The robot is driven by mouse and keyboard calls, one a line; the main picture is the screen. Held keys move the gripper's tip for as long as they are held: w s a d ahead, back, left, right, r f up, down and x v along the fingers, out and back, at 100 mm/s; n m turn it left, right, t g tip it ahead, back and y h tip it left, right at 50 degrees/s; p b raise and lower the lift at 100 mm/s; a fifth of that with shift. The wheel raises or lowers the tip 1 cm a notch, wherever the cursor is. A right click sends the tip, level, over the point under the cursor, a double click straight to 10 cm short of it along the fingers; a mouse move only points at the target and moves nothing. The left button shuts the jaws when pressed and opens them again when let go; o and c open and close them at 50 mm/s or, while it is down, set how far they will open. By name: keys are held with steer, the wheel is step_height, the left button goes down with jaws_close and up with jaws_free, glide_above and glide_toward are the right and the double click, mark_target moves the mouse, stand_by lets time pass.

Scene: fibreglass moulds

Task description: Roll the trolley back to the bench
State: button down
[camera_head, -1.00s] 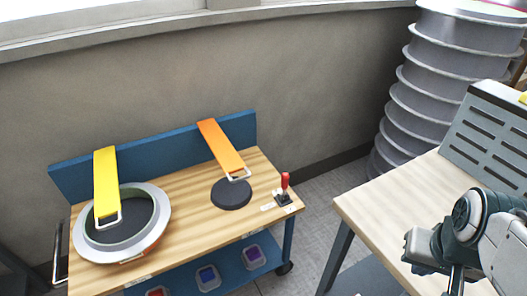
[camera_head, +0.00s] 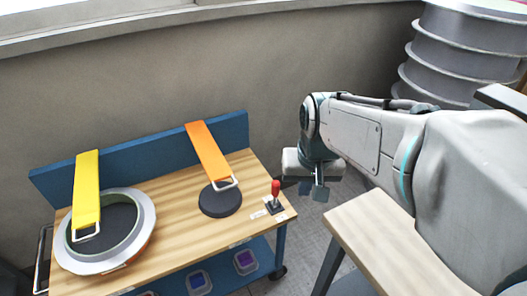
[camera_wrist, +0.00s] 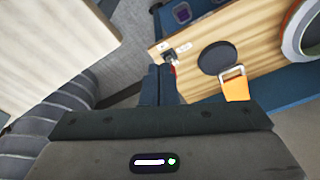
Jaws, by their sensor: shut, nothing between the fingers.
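The trolley (camera_head: 168,215) has a wooden top, a blue back panel and a blue lower shelf. It stands at the left in the head view, apart from the bench (camera_head: 385,245), with grey floor between them. A metal side handle (camera_head: 42,262) shows at its left end. A red-knobbed lever (camera_head: 275,188) stands at its right end. My gripper (camera_head: 320,194) is shut and empty, pointing down beyond the trolley's right end. In the wrist view, the fingers (camera_wrist: 166,84) lie near the lever (camera_wrist: 172,60), apparently above it; contact cannot be told.
On the trolley are a ring mould (camera_head: 140,240), a yellow strap (camera_head: 87,190), an orange strap (camera_head: 208,150) and a black disc (camera_head: 220,201). Small bins (camera_head: 200,283) sit on its shelf. A wall runs behind. A ribbed grey stack (camera_head: 455,60) stands at the back right.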

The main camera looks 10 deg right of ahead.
steer(key=w+d+f+m+g+y, duration=0.1)
steer(key=w+f+m, duration=0.15)
steer(key=w, duration=0.75)
steer(key=w+d+f+m+g, duration=0.1)
steer(key=w+d+f+m, duration=0.15)
steer(key=w, duration=0.85)
steer(key=w+d+f+m+g+y, duration=0.1)
steer(key=w+d+f+m+g, duration=0.2)
steer(key=w+f, duration=1)
steer(key=s+a+f+p, duration=0.1)
steer(key=s+a+f, duration=0.1)
steer(key=f, duration=0.3)
steer(key=s+a+f+t+p, duration=0.1)
steer(key=s+a+f+p, duration=0.1)
steer(key=s+f, duration=0.2)
steer(key=shift+x, duration=1.25)
steer(key=shift+w+f, duration=0.1)
steer(key=shift+w, duration=0.05)
